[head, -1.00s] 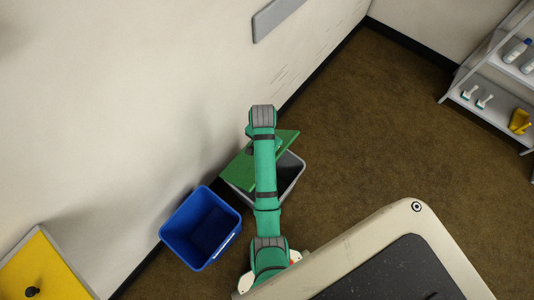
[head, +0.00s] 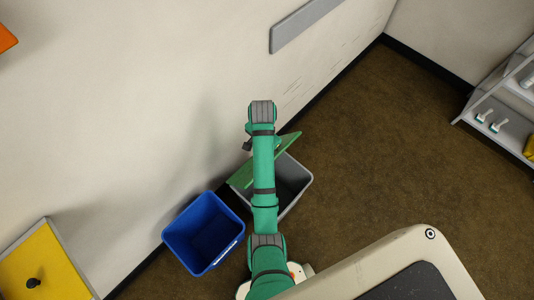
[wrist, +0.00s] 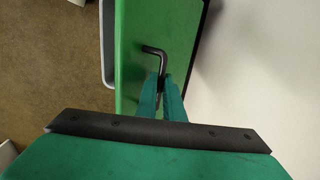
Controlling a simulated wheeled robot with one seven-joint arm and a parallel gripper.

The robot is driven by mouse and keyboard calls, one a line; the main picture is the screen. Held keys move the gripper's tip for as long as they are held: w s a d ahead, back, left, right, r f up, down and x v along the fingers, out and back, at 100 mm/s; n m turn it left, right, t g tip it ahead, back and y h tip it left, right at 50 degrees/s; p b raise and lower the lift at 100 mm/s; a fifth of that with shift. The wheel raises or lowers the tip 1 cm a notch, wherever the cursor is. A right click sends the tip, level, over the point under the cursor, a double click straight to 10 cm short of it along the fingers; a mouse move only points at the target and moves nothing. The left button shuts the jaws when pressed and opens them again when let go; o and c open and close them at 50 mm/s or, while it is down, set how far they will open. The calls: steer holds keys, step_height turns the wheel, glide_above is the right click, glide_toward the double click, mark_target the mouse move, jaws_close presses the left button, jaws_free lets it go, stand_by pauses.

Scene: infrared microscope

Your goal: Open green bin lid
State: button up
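The green lid (head: 288,143) is tilted up on its grey bin (head: 306,171), partly hidden behind my arm. The bin's dark inside shows to the right of the arm. In the wrist view the lid (wrist: 150,25) stands beyond my gripper, with a black bent handle (wrist: 155,50) on its face. My gripper (wrist: 162,82) has its teal fingers close together around the handle's lower part and looks shut on it. In the head view the fingers are hidden by the arm.
A blue open bin (head: 203,233) stands just left of the grey bin. The white wall (head: 130,110) is close behind both. A yellow panel with a black knob (head: 35,270) is at lower left. Shelves (head: 500,115) stand at far right. Brown floor (head: 375,150) to the right is clear.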

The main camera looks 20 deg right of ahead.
steer(key=w+a+r, duration=0.2)
steer(key=w+a, duration=0.1)
steer(key=w, duration=0.5)
steer(key=shift+w+a, duration=0.2)
stand_by(0.8)
steer(key=shift+w, duration=0.1)
steer(key=shift+w+a, duration=0.3)
steer(key=shift+w, duration=0.35)
steer(key=shift+w+a, duration=0.3)
steer(key=shift+w, duration=0.35)
steer(key=o, duration=0.6)
steer(key=shift+c, duration=0.2)
steer(key=shift+w+a+r, duration=0.1)
steer(key=shift+w+r, duration=0.05)
steer(key=shift+r, duration=0.6)
steer(key=shift+w+r, duration=0.1)
steer(key=shift+r, duration=0.65)
